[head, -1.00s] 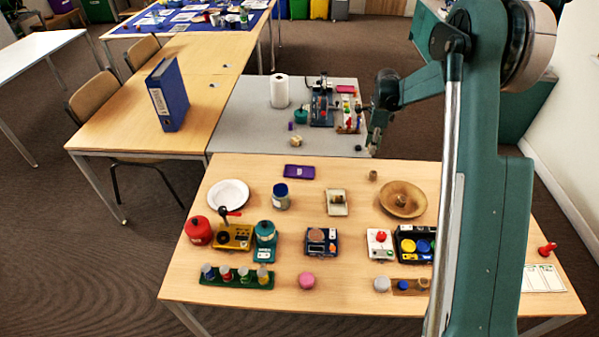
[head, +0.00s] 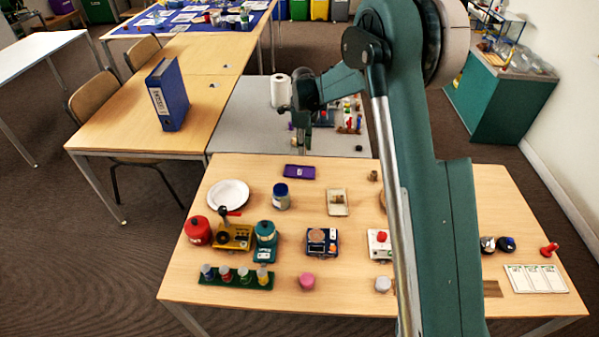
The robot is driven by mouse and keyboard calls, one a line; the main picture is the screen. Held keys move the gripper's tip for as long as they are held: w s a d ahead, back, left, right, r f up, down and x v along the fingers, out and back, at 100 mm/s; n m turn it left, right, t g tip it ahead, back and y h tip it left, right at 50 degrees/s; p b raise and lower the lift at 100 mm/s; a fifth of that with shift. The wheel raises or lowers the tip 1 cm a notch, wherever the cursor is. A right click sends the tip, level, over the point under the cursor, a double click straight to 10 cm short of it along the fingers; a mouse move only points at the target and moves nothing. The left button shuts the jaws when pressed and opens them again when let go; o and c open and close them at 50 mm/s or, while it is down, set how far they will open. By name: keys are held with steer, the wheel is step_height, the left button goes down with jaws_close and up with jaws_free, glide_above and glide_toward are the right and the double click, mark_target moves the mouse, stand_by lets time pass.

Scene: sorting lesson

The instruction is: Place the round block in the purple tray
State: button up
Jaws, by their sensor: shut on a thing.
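The purple tray (head: 299,172) lies flat at the back edge of the near wooden table, left of its middle. My gripper (head: 303,146) points down just behind and above the tray in the picture. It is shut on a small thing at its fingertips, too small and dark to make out. I cannot tell for sure whether this is the round block. The tray's visible surface shows a small pale mark and no block.
A white plate (head: 228,193), a jar (head: 281,197) and a beige dish (head: 337,203) stand around the tray. A small wooden cylinder (head: 373,176) stands to the right. A paper roll (head: 280,90) stands on the grey table behind. My arm hides part of the right side.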

steer(key=shift+s+a, duration=0.2)
steer(key=shift+a, duration=0.4)
steer(key=b, duration=0.1)
glide_above(300, 172)
steer(key=shift+f, duration=3.15)
steer(key=shift+f+b, duration=0.35)
steer(key=shift+f, duration=1.5)
steer(key=shift+f, duration=0.2)
steer(key=o, duration=0.7)
